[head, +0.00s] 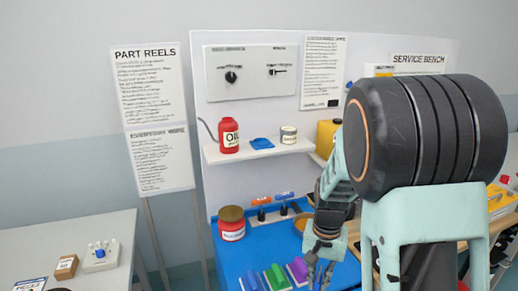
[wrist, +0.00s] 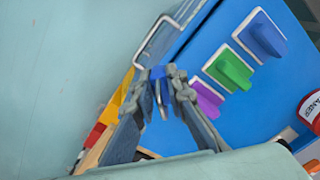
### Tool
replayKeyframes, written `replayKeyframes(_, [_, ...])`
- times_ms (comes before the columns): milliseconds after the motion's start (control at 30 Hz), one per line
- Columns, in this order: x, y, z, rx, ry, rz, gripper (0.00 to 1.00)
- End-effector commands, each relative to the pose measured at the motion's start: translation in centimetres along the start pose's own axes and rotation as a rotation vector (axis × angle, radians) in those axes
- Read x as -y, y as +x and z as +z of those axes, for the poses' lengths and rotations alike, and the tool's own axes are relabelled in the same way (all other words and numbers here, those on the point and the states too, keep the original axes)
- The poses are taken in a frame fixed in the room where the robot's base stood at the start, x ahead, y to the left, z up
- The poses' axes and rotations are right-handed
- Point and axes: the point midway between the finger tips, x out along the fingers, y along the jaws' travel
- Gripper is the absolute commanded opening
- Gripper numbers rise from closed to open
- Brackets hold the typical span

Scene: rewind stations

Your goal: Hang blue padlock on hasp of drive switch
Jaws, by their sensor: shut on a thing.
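My gripper (head: 318,272) is low in front of the blue bench in the head view. In the wrist view its fingers (wrist: 165,76) are closed on a small blue thing (wrist: 158,72), which looks like the blue padlock. A light switch panel (head: 252,92) is on the upright board, well above my gripper.
Blue (head: 250,282), green (head: 277,277) and purple (head: 298,271) blocks lie on the blue bench (head: 228,262). A shelf (head: 252,154) below the panel holds a red oil can (head: 228,135), a blue item (head: 262,143) and a jar (head: 288,135). Space before the panel looks clear.

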Motion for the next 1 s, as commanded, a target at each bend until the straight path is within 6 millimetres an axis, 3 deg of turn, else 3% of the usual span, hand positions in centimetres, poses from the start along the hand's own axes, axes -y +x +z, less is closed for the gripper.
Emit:
replayKeyframes(233, [1.6, 1.0, 0.0, 0.001, -0.277, -0.003, 0.00])
replayKeyframes(600, [1.9, 1.2, 0.0, 0.000, -0.338, -0.005, 0.00])
replayKeyframes(767, [1.4, 0.8, -0.1, -0.001, -0.256, -0.003, 0.00])
replayKeyframes(1000, [-0.8, -0.6, 0.0, -0.002, 0.125, 0.001, 0.00])
